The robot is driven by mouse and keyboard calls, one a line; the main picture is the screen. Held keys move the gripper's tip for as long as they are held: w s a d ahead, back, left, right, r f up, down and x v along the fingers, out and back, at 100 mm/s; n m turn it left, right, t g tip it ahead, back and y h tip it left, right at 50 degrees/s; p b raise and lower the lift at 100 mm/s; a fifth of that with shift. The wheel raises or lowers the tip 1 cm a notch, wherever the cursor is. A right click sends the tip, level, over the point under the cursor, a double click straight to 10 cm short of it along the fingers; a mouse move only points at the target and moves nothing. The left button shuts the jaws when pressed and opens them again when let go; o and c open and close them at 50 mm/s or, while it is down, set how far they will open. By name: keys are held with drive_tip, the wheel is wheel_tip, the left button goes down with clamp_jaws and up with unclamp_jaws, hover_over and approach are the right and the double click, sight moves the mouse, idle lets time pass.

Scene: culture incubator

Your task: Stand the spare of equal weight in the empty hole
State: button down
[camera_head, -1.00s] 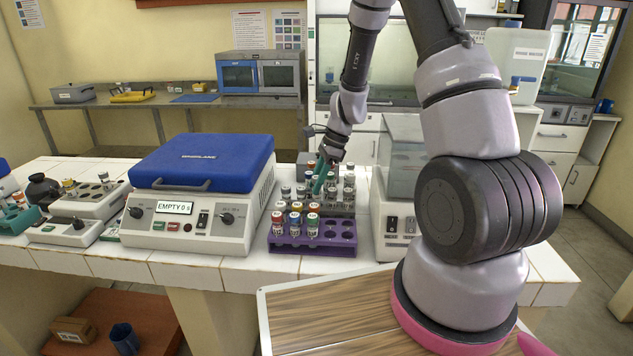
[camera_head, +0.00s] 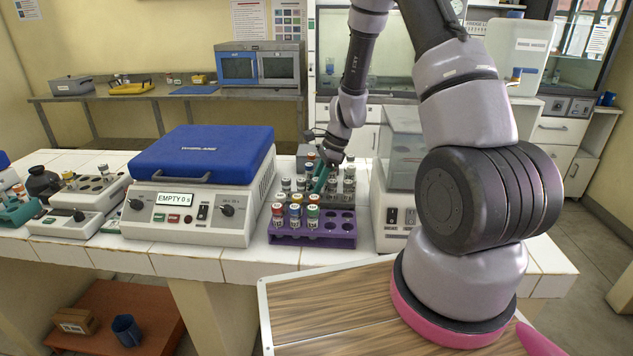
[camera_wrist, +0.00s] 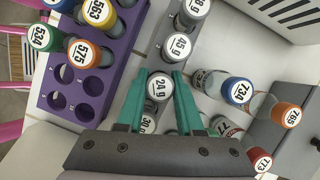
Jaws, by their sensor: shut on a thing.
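My gripper (camera_wrist: 159,76) has its teal fingers on both sides of a white-capped tube marked 24 g (camera_wrist: 160,88), shut on it. In the head view my gripper (camera_head: 320,180) is low over the grey rack (camera_wrist: 150,65), beyond the purple rack (camera_head: 312,240). White-capped tubes marked 45 g (camera_wrist: 180,45) and 30 g (camera_wrist: 148,125) stand in line with the held tube. The purple rack also shows in the wrist view (camera_wrist: 118,62), with tubes capped 534 (camera_wrist: 40,37), 563 (camera_wrist: 96,12) and 575 (camera_wrist: 84,53), and several empty holes. I cannot tell whether the held tube is raised.
A centrifuge with a shut blue lid (camera_head: 205,155) stands left of the racks; its display reads EMPTY 0 s. A clear-sided instrument (camera_head: 400,160) stands close on the right. Tubes capped 734 (camera_wrist: 238,90) and 765 (camera_wrist: 286,115) are beside the grey rack.

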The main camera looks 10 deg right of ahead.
drive_tip(key=shift+c, duration=0.7)
unclamp_jaws()
drive_tip(key=shift+r, duration=3.75)
